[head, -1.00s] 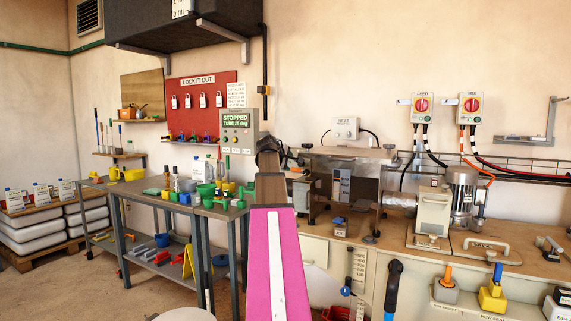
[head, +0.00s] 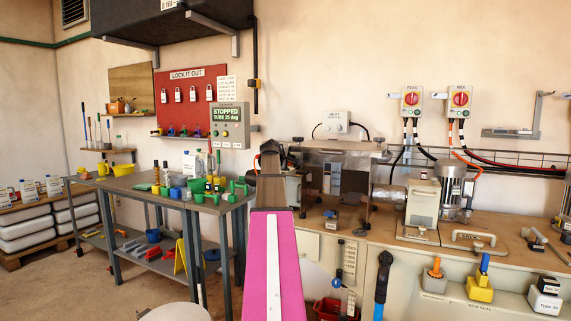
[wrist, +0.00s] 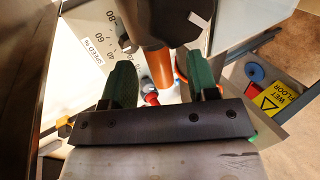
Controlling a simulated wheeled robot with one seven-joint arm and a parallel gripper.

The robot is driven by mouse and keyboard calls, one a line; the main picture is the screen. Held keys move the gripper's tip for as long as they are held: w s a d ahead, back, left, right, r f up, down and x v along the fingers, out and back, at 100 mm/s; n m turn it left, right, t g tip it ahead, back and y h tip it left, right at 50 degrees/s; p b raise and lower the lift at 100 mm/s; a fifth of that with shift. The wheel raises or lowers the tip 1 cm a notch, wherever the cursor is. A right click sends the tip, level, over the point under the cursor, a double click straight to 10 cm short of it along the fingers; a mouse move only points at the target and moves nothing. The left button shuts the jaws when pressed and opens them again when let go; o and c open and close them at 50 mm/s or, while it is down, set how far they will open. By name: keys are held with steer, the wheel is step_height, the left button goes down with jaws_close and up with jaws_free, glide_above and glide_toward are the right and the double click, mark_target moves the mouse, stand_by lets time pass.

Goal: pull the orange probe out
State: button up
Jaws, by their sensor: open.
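The orange probe (wrist: 158,68) shows in the wrist view as a short orange cylinder below a dark rounded housing (wrist: 172,18). My gripper (wrist: 159,62) is open, with one green finger on each side of it. Gaps show between the probe and the fingers; I cannot tell how deep it sits between them. In the head view my pink arm reaches toward the bench machine (head: 335,178), and the probe and fingertips are hidden there.
A speed scale plate (wrist: 100,50) is close on the left in the wrist view. A grey table (head: 140,182) with bottles and cups stands left of my arm. An orange-handled grey block (head: 434,280) is on the bench front at right. A yellow wet-floor sign (wrist: 272,98) stands lower down.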

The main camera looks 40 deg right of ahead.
jaws_close()
steer(key=shift+w+a, duration=0.35)
steer(key=shift+w, duration=0.3)
stand_by(0.6)
steer(key=w+a, duration=0.3)
steer(key=w, duration=0.2)
steer(key=shift+w, duration=0.4)
stand_by(0.6)
